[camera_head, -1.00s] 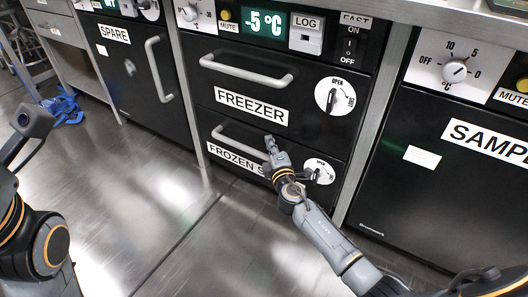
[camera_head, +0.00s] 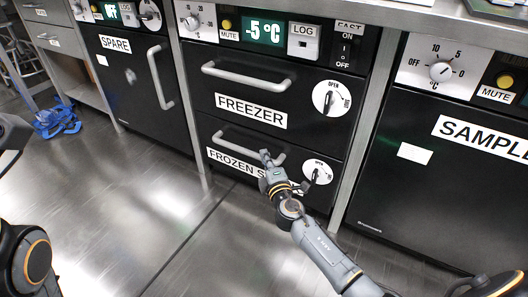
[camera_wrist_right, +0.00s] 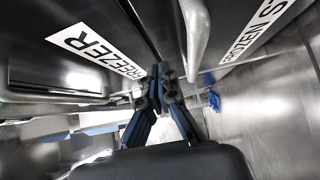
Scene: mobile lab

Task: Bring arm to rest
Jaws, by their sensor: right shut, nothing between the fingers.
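My right gripper (camera_head: 266,158) is shut and empty in front of the lower freezer drawer, close to its grey bar handle (camera_head: 246,147). In the right wrist view the closed fingers (camera_wrist_right: 160,84) point along the freezer front, beside a grey handle (camera_wrist_right: 195,36); I cannot tell whether they touch it. My right arm (camera_head: 323,253) comes in from the lower right. Part of my left arm (camera_head: 24,262) shows at the left edge; its fingertips are out of the picture.
The freezer's upper drawer (camera_head: 222,96) and lower drawer look closed. Round dials (camera_head: 332,98) sit on their right. A SPARE cabinet (camera_head: 129,68) stands left, a SAMPLE cabinet (camera_head: 435,190) right. A blue item (camera_head: 57,119) lies on the floor at left. The metal floor (camera_head: 175,205) in front is clear.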

